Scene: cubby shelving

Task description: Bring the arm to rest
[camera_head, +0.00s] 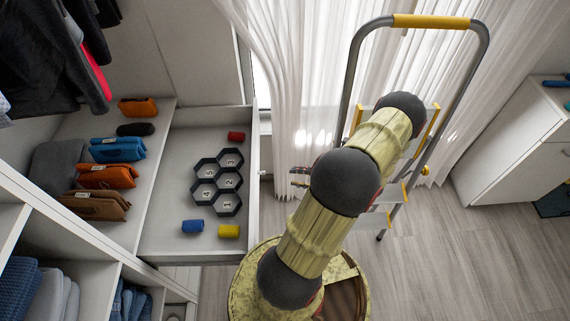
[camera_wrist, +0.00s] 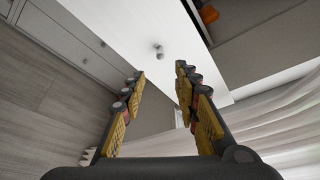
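My gripper (camera_wrist: 160,72) is open, with its two yellow-padded fingers apart and nothing between them in the wrist view. In the head view its fingertips (camera_head: 299,178) show beside my arm, just right of the pulled-out drawer (camera_head: 251,170); the rest is hidden behind my arm. My arm is raised and bent over my base. In the wrist view a white front with a round knob (camera_wrist: 158,50) lies beyond the fingertips, apart from them.
The drawer holds a hexagonal cell tray (camera_head: 217,182) and red (camera_head: 236,136), blue (camera_head: 192,226) and yellow (camera_head: 229,231) rolls outside its cells. A stepladder (camera_head: 482,45) stands close behind my arm, before white curtains (camera_head: 300,60). Floor (camera_head: 460,260) is clear at right.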

